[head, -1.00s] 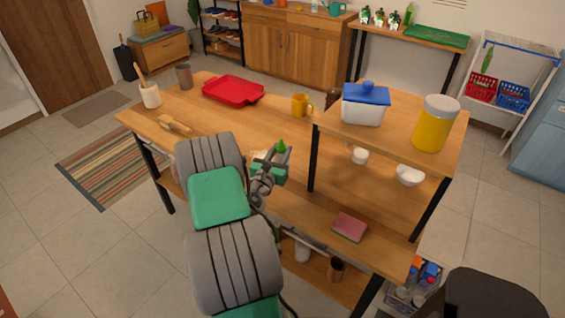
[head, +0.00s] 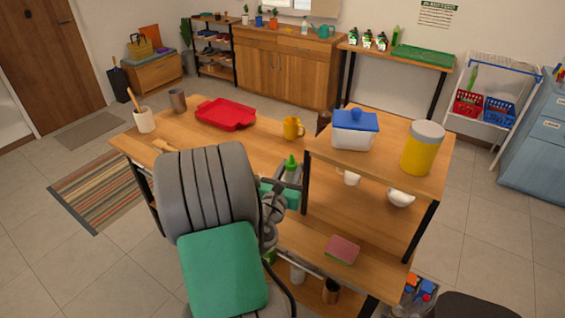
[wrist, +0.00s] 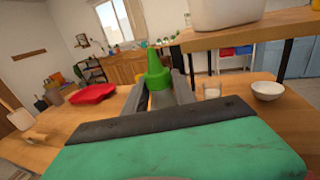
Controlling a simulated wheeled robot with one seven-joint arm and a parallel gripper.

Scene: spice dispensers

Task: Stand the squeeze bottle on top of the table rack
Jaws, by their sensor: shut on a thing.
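The squeeze bottle has a green pointed cap (head: 290,163) and shows in the head view just left of the rack. My gripper (head: 289,177) is shut on it. In the wrist view the green nozzle (wrist: 157,72) stands upright between the two grey fingers of my gripper (wrist: 159,94); the lower body is hidden. The table rack (head: 387,160) is a raised wooden shelf on black legs at the table's right end. Its board (wrist: 245,34) shows at the upper right of the wrist view, with its underside visible.
On the rack stand a white container with a blue lid (head: 355,130) and a yellow canister (head: 421,150). Bare board lies between them and along the front. A yellow mug (head: 292,129), red tray (head: 226,114) and sponge (head: 342,250) are on the table; a bowl (head: 400,197) is under the rack.

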